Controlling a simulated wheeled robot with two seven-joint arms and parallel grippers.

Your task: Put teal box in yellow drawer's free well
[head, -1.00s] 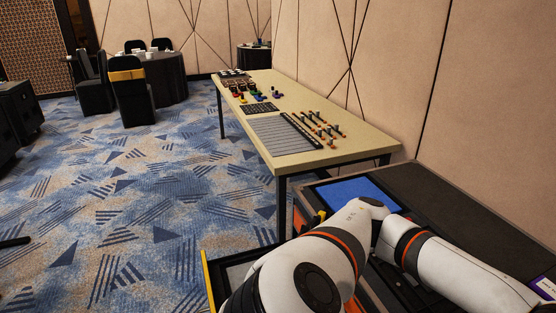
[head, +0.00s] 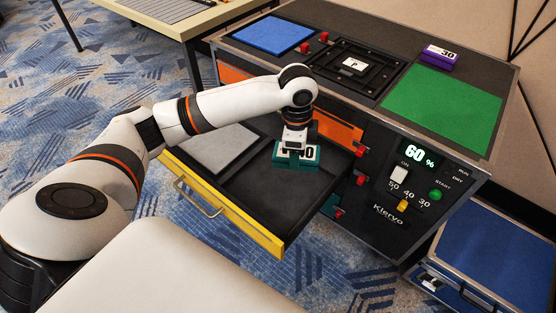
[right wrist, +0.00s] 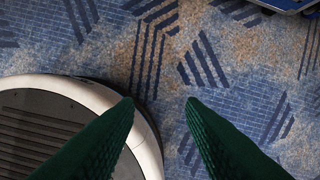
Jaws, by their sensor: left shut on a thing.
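The teal box (head: 284,159) has a white label on top, partly hidden by my gripper. My left gripper (head: 294,145) points down and is shut on it. The box is over the dark right-hand well of the open yellow drawer (head: 217,212); I cannot tell whether it touches the floor. This dark well (head: 262,196) is otherwise empty. The drawer's left-hand part holds a flat grey panel (head: 222,147). In the right wrist view my right gripper (right wrist: 158,103) has its two green fingers apart, with only carpet between them, away from the drawer.
The cabinet (head: 350,190) carries a blue pad (head: 268,35), a black frame (head: 353,68), a green pad (head: 442,107) and a purple box (head: 439,56). Its front has a lit panel reading 60 %. A blue-topped unit (head: 497,260) stands at lower right. A long table (head: 215,18) is behind.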

